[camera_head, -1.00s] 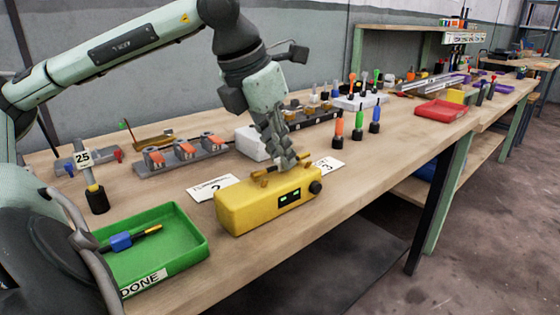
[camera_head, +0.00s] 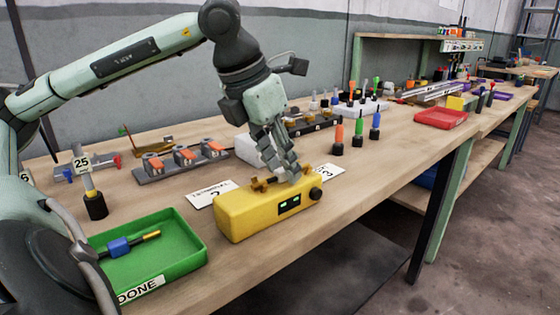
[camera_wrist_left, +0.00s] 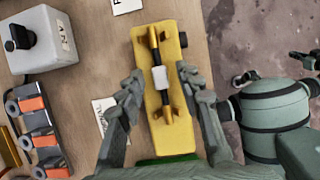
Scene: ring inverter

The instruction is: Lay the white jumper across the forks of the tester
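The yellow tester (camera_head: 270,208) stands near the front edge of the bench, with two lit green marks on its front and a dark knob at its right end. Its two forks (camera_wrist_left: 153,38) rise from the top in the left wrist view. The white jumper (camera_wrist_left: 160,78) has dark ends and lies lengthwise between the forks, its ends at them. In the head view my fingers hide the jumper. My left gripper (camera_head: 284,175) is open over the tester. In the left wrist view its fingers (camera_wrist_left: 160,76) stand apart on either side of the jumper.
A green DONE tray (camera_head: 190,242) holding a blue-handled tool is at the front left. Grey clamps with orange parts (camera_head: 184,156) and a white box (camera_head: 248,150) stand behind the tester. Colored drivers (camera_head: 359,128) stand behind right. The bench right of the tester is clear.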

